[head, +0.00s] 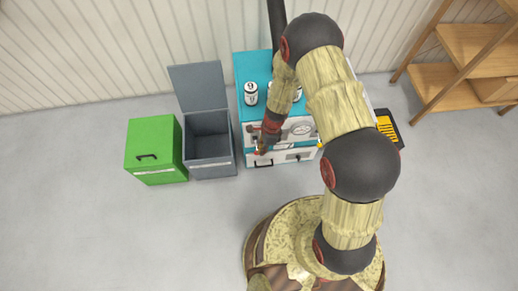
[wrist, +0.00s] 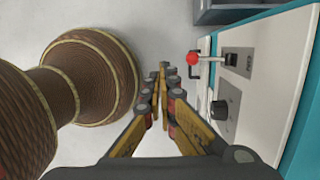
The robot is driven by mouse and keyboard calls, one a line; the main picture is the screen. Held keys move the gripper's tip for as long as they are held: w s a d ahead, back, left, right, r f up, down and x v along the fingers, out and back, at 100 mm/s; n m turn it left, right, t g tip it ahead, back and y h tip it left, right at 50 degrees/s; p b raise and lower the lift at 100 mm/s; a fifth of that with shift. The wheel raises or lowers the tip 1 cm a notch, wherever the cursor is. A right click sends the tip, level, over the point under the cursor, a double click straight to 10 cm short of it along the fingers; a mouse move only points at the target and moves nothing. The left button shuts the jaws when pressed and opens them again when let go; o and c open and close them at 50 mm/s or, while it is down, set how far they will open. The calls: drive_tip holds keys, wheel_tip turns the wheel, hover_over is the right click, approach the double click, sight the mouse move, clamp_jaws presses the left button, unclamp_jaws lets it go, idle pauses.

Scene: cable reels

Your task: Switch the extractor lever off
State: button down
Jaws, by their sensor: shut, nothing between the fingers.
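The extractor lever (wrist: 207,59) has a red ball on a thin metal arm. It sticks out from a dark slotted mount on the white panel (wrist: 262,85) of the teal machine (head: 250,68). In the wrist view my gripper (wrist: 165,80) is shut and empty. Its fingertips are apart from the lever, to the left of and slightly below the red ball in the picture. In the head view my gripper (head: 262,146) is in front of the machine's white front, and my arm hides much of that front. I cannot make out the lever clearly there.
A black knob (wrist: 219,110) is on the same panel, near the lever. A grey bin (head: 209,160) with its lid raised and a closed green bin (head: 152,150) stand left of the machine. Wooden shelves (head: 470,55) are at the right. Floor in front is clear.

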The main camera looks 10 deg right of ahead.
drive_tip(key=s+d+r+p, duration=0.1)
drive_tip(key=s+r+p, duration=0.1)
drive_tip(key=s+r, duration=0.2)
wheel_tip(320, 180, up, 2)
drive_tip(key=shift+s+d, duration=0.2)
drive_tip(key=shift+d, duration=0.05)
idle(0.4)
